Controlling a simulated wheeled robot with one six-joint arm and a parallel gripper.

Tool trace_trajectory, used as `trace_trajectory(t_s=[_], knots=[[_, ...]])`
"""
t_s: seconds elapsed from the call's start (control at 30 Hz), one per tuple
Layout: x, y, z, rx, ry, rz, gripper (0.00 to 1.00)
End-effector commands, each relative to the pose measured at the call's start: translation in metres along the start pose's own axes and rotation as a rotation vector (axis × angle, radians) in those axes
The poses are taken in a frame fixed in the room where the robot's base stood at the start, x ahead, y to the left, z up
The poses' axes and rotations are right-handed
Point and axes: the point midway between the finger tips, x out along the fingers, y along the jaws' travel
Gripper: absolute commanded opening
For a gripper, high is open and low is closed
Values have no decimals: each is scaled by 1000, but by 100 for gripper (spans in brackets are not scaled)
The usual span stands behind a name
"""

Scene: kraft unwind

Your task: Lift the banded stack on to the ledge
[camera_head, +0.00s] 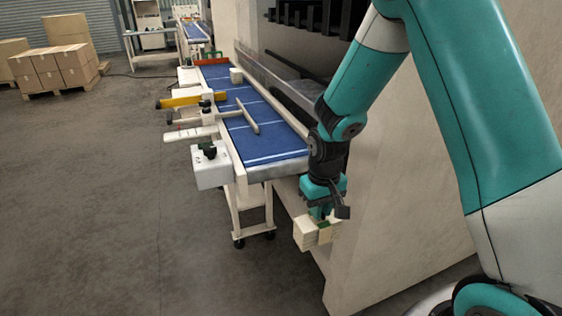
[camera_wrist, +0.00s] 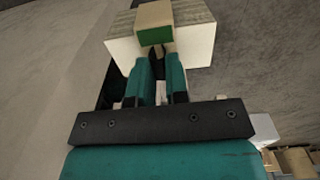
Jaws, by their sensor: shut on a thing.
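The banded stack (camera_head: 304,231) is a pale block of flat pieces with a tan band around its middle. In the wrist view the stack (camera_wrist: 200,44) lies across my fingertips, and its band carries a green patch. My gripper (camera_head: 321,221) is shut on the stack at the band, and it also shows in the wrist view (camera_wrist: 158,62). The stack hangs in the air near the end of the blue belt table, lower than the belt. A grey metal ledge (camera_head: 265,80) runs along the machine beside the belt; I cannot tell if this is the task's ledge.
The beige machine wall (camera_head: 400,200) stands close right of the stack. Open floor (camera_head: 110,200) lies left.

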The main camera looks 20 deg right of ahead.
Motion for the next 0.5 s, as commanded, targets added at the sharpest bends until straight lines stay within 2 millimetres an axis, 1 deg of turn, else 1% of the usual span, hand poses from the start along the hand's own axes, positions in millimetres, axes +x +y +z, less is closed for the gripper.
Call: trace_trajectory(t_s=[0.07,0.13,0.23,0.37,0.5], knots=[[2,0,0,0,0,0,0],[7,0,0,0,-1,0,0],[25,0,-1,0,-4,0,0],[63,0,0,0,-8,0,0],[112,0,6,0,-8,0,0]])
